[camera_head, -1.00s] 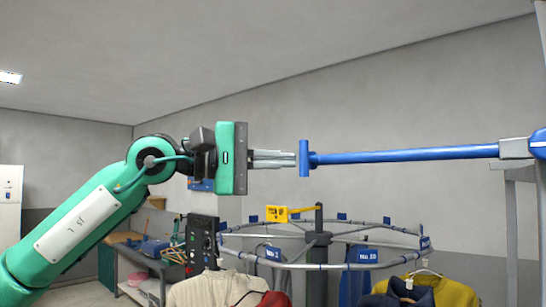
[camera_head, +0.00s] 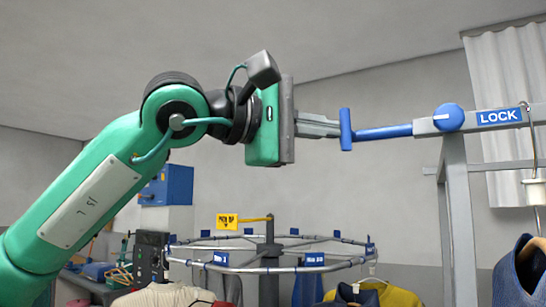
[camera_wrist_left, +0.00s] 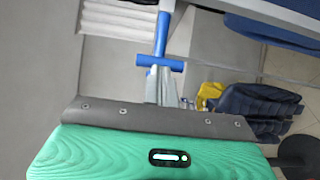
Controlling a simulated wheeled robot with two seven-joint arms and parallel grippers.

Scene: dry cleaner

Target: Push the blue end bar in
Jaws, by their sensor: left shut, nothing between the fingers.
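The blue end bar (camera_head: 345,129) is a short upright bar at the left end of a blue rod (camera_head: 385,132). The rod runs to a round blue pivot on a grey rail marked LOCK (camera_head: 498,117). My left gripper (camera_head: 337,129) is shut and empty, its fingertips pointing at the bar's left side, at or very near contact. In the left wrist view the end bar (camera_wrist_left: 172,65) lies across just beyond the fingertips (camera_wrist_left: 160,72). Whether they touch is hard to tell. My right gripper is not in view.
A grey post (camera_head: 459,215) stands under the rail. A round garment rail (camera_head: 230,270) with hanging clothes and a yellow sign (camera_head: 227,221) is below. A white curtain (camera_head: 495,85) hangs at right. The air above the rod is clear.

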